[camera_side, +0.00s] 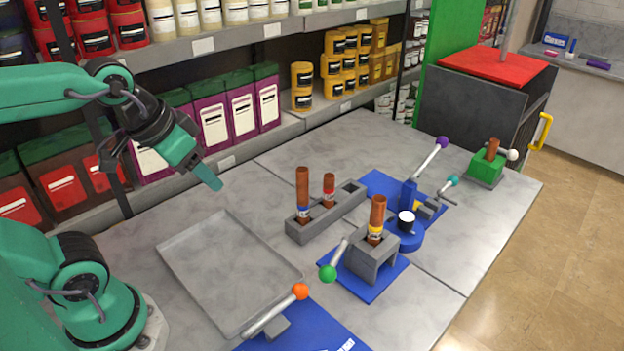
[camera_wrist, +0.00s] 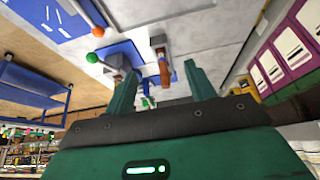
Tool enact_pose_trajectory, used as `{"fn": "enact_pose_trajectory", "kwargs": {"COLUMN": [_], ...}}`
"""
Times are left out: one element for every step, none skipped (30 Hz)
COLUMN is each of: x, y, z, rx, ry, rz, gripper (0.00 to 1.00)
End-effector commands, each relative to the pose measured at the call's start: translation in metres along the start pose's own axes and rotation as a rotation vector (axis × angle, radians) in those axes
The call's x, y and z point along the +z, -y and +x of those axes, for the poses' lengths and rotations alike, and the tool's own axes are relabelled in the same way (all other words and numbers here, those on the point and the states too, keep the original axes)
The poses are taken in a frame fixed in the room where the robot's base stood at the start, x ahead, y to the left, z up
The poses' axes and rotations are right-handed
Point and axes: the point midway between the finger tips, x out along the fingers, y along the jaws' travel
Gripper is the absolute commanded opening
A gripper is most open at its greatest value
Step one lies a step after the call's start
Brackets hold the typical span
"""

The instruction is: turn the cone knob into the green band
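No part is clearly marked as the cone knob, and I see no clear green band. A tapered brown piece (camera_side: 377,217) stands upright on a grey block (camera_side: 372,262), with coloured bands around its foot. Two more brown pieces, a tall one (camera_side: 302,190) and a short one (camera_side: 329,190), stand in a grey slotted holder (camera_side: 312,224). A black-and-white round knob (camera_side: 406,218) sits on a blue round base (camera_side: 404,238). My gripper (camera_side: 208,178) hangs above the bench, left of all these and touching none. In the wrist view my gripper (camera_wrist: 160,72) has its fingers apart, with nothing between them.
Levers with orange (camera_side: 300,291), green (camera_side: 327,272), purple (camera_side: 442,142) and teal (camera_side: 453,181) balls rise around the fixtures. A grey tray (camera_side: 185,263) lies empty below my gripper. Stocked shelves (camera_side: 240,40) line the back. A green box (camera_side: 486,168) stands far right.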

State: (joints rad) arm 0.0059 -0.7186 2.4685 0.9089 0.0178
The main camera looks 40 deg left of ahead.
Motion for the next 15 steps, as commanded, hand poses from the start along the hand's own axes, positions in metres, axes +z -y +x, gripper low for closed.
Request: {"fn": "enact_pose_trajectory", "kwargs": {"x": [-0.006,-0.009,-0.015,-0.019,-0.024,-0.032,-0.037,-0.043,-0.051,-0.058,-0.064,-0.073,-0.079,-0.085,-0.093], "y": [-0.001,-0.001,-0.002,-0.003,-0.004,-0.005,-0.006,-0.007,-0.009,-0.01,-0.011,-0.013,-0.015,-0.016,-0.019], "z": [-0.001,-0.001,-0.002,-0.002,-0.003,-0.003,-0.003,-0.003,-0.003,-0.003,-0.002,-0.002,-0.001,0.0,0.002], "rx": [0.002,0.003,0.005,0.007,0.009,0.011,0.014,0.016,0.019,0.022,0.025,0.028,0.031,0.034,0.038], "ry": [0.006,0.01,0.016,0.021,0.025,0.033,0.039,0.045,0.054,0.06,0.065,0.074,0.08,0.087,0.095], "rz": [0.013,0.022,0.037,0.048,0.061,0.081,0.096,0.112,0.134,0.151,0.168,0.19,0.207,0.224,0.247], "gripper": [0.57,0.57,0.57,0.57,0.57,0.57,0.57,0.57,0.57,0.57,0.57,0.57,0.57,0.57,0.57]}}
